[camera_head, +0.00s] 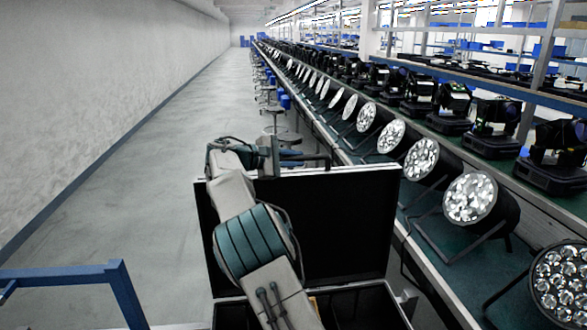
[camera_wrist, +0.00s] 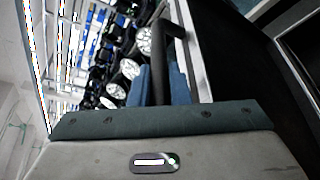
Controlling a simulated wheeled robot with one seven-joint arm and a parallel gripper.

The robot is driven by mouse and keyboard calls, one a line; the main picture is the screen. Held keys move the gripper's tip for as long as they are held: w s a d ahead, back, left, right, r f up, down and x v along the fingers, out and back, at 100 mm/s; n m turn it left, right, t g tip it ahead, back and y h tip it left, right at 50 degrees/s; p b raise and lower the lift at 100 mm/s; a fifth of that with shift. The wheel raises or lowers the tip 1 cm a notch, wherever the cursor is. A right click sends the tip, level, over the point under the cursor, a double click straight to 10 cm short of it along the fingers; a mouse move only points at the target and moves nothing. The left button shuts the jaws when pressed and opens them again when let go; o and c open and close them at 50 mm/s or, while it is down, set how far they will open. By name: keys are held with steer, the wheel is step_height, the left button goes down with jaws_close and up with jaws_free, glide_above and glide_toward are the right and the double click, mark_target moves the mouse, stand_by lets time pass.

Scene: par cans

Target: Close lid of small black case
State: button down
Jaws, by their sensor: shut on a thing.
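The black case stands open in the head view, its lid (camera_head: 345,230) raised upright with a pale metal rim along the edge. Its base (camera_head: 365,308) is at the bottom of the picture, with dark compartments. My gripper (camera_head: 270,157) is at the lid's top edge, left of its middle. In the wrist view my gripper (camera_wrist: 161,88) is shut on a black handle (camera_wrist: 180,32) beside the pale rim (camera_wrist: 190,60). My arm hides part of the lid and base.
A long bench with a row of par cans (camera_head: 470,198) runs along the right, close to the case. Stools (camera_head: 277,108) stand behind the lid. A blue frame (camera_head: 65,277) is at lower left. The grey floor on the left is clear beside the wall.

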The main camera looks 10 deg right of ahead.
steer(key=shift+s, duration=0.45)
steer(key=shift+a, duration=0.1)
steer(key=c, duration=1.4)
jaws_free()
steer(key=shift+o, duration=0.2)
steer(key=v, duration=1.3)
steer(key=shift+a+b, duration=0.35)
steer(key=shift+b, duration=0.05)
steer(key=shift+s, duration=0.1)
